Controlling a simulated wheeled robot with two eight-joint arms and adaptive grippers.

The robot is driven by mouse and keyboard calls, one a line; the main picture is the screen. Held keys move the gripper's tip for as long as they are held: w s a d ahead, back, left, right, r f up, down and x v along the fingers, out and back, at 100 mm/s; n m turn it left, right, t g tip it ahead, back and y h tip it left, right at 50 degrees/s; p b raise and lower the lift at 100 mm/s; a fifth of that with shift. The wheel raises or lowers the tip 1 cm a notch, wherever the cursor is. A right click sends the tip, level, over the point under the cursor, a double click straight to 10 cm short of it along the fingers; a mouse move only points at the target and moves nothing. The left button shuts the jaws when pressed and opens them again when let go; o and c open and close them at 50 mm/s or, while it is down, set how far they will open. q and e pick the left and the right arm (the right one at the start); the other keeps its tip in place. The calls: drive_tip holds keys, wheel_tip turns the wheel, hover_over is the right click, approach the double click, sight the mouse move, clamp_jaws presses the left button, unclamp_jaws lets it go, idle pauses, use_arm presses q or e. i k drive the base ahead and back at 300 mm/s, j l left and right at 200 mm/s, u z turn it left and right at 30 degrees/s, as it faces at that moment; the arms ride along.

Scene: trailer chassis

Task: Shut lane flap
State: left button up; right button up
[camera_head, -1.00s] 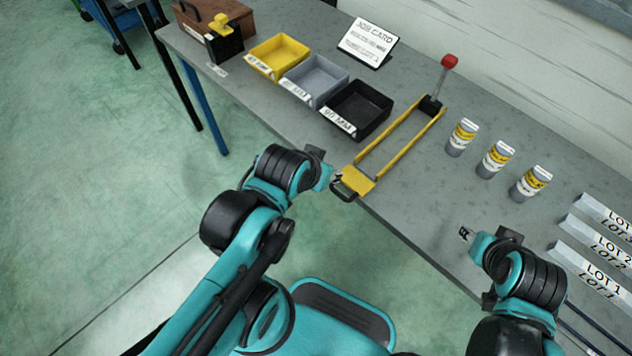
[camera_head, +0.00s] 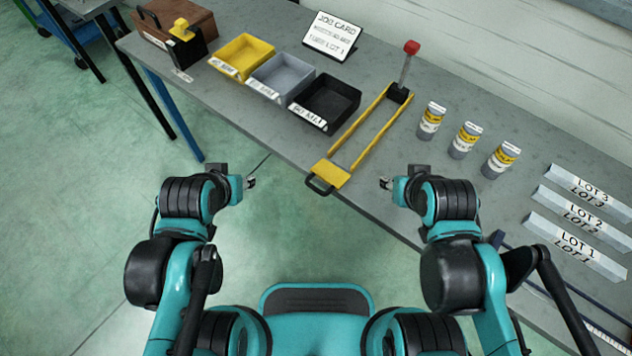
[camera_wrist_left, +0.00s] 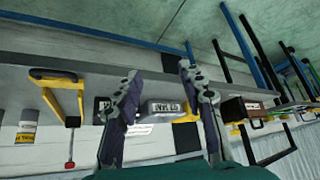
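The lane is a narrow pair of yellow rails (camera_head: 366,128) on the bench, with a yellow flap plate (camera_head: 331,173) at its near end. A black loop handle (camera_head: 318,186) sticks out from the plate over the bench's front edge. The plate looks roughly flat; I cannot tell its exact angle. My left gripper (camera_head: 250,182) is left of the handle, clear of it, in front of the bench. In the left wrist view its fingers (camera_wrist_left: 160,76) are apart and empty, and the handle (camera_wrist_left: 53,75) shows at the left. My right gripper (camera_head: 386,183) is right of the flap, apart from it; its fingers are too small to judge.
Yellow (camera_head: 243,56), grey (camera_head: 282,76) and black (camera_head: 325,101) bins stand left of the lane. A red-topped post (camera_head: 408,68) stands at its far end. A job card (camera_head: 331,34) stands behind.

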sight(324, 169)
drive_tip(key=k+j+u, duration=0.1)
drive_tip(key=k+u, duration=0.25)
drive_tip(key=k+j+u, duration=0.3)
drive_tip(key=k, duration=0.2)
drive_tip(key=k+j+u, duration=0.35)
drive_tip(key=k+l, duration=0.05)
